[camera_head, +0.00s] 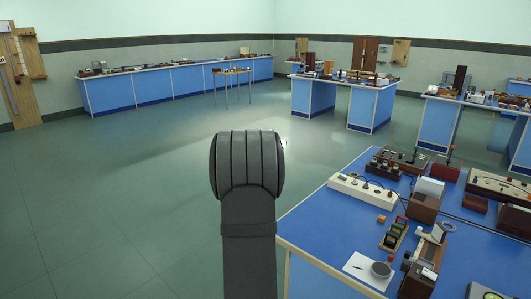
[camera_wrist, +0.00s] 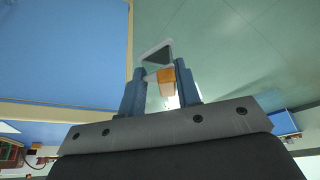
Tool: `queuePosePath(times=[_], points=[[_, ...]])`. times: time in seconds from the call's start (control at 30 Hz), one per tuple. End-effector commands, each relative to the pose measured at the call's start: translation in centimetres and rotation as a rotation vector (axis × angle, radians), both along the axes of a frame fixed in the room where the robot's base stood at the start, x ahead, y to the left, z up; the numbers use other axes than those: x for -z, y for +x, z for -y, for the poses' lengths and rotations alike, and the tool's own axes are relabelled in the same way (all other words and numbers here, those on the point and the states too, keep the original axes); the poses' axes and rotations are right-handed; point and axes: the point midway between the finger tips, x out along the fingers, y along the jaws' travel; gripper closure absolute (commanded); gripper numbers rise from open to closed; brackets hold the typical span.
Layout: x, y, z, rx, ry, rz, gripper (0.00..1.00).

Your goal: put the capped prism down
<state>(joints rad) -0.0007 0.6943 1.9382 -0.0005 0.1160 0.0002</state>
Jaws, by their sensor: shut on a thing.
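My gripper (camera_wrist: 161,82) is shut on the capped prism in the wrist view. The prism (camera_wrist: 158,52) shows a pale-edged triangular end beyond the fingertips, and an orange-brown block (camera_wrist: 167,76), seemingly its cap, sits between the fingers. Behind the prism in that view is green floor, with the blue bench top (camera_wrist: 60,45) off to the left. In the head view my arm hides the gripper and nearly all of what it holds.
The near bench (camera_head: 320,233) stands at the lower right in the head view.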

Motion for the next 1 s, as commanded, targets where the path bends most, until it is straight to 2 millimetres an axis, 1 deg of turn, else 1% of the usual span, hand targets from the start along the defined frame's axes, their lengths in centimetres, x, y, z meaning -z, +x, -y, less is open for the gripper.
queuePosePath(times=[0.03, 0.1, 0.27, 0.37, 0.43, 0.47, 0.57, 0.6, 0.67, 0.7, 0.77, 0.8, 0.87, 0.9, 0.97, 1.0], points=[[0.4, -0.4, 0.0, 0.000, 0.000, -0.002, 1.00], [0.7, -0.6, 0.0, 0.001, 0.000, 0.002, 1.00], [0.5, -0.3, 0.6, 0.011, 0.000, 0.004, 1.00], [-0.1, 0.7, 2.3, 0.042, -0.001, 0.005, 1.00], [-0.8, 1.7, 4.4, 0.079, -0.002, 0.005, 1.00], [-1.2, 2.2, 5.5, 0.098, -0.003, 0.005, 1.00], [-2.8, 3.8, 9.9, 0.171, -0.004, 0.005, 1.00], [-3.6, 4.3, 11.8, 0.200, -0.005, 0.005, 1.00], [-4.7, 4.9, 14.7, 0.243, -0.005, 0.005, 1.00], [-5.5, 5.2, 16.7, 0.271, -0.006, 0.005, 1.00], [-6.7, 5.4, 19.7, 0.315, -0.006, 0.004, 1.00], [-7.6, 5.5, 21.7, 0.343, -0.006, 0.004, 1.00], [-8.8, 5.3, 24.7, 0.386, -0.006, 0.002, 1.00], [-9.7, 5.2, 26.7, 0.414, -0.006, 0.001, 1.00], [-11.1, 4.7, 29.7, 0.455, -0.005, 0.001, 1.00], [-12.0, 4.3, 31.6, 0.481, -0.005, 0.001, 1.00]])
